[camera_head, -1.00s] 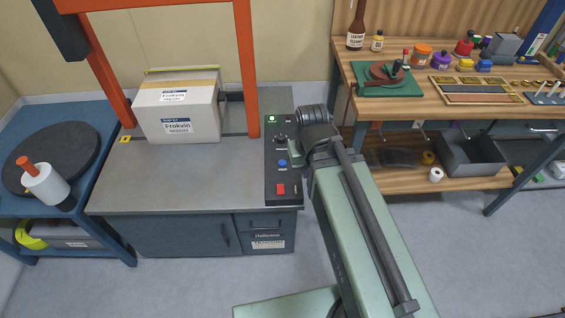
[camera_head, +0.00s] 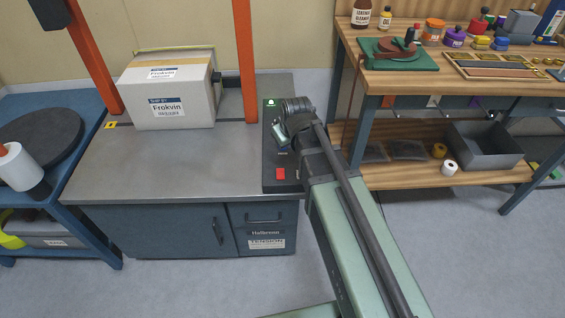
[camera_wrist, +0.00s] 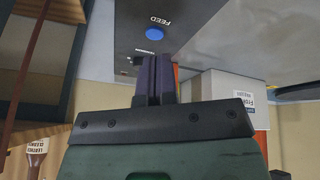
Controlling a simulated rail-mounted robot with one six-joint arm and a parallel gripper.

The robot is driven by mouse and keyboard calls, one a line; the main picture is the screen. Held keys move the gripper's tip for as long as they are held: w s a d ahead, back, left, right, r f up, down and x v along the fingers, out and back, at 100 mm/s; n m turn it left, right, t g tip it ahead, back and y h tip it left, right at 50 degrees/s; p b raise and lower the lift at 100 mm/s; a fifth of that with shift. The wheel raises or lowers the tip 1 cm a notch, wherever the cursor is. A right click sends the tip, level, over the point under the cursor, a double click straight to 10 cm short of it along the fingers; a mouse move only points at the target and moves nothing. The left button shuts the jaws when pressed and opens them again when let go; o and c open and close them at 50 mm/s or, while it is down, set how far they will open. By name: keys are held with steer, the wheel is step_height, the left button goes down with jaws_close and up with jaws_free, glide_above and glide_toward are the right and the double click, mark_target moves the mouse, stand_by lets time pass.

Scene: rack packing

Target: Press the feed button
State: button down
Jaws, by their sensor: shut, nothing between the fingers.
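The feed button (camera_wrist: 154,33) is a round blue button with the label FEED beside it on a dark control panel (camera_head: 269,181). My gripper (camera_wrist: 155,58) is shut and empty. In the wrist view its dark fingertips are close to the blue button, with a small gap in the picture; I cannot tell whether they touch the panel. In the head view my gripper (camera_head: 280,138) and wrist hang over the middle of the panel and hide most of its controls, so the blue button is not clear there.
A red button (camera_head: 280,174) sits at the panel's near end and a green-lit one (camera_head: 270,103) at its far end. A carton (camera_head: 172,90) stands on the grey bench (camera_head: 160,165) under an orange frame (camera_head: 245,60). A wooden workbench (camera_head: 430,75) is at the right.

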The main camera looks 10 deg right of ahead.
steer(key=w+r+n+t, duration=0.2)
steer(key=w+n+t, duration=0.2)
steer(key=w, duration=0.4)
steer(key=shift+w+a+r+n, duration=0.15)
steer(key=shift+w+a+n, duration=0.1)
steer(key=shift+n, duration=0.35)
step_height(320, 180, down, 9)
steer(key=b, duration=0.8)
steer(key=shift+b, duration=0.3)
stand_by(0.6)
steer(key=shift+f+b, duration=0.35)
steer(key=shift+b, duration=0.05)
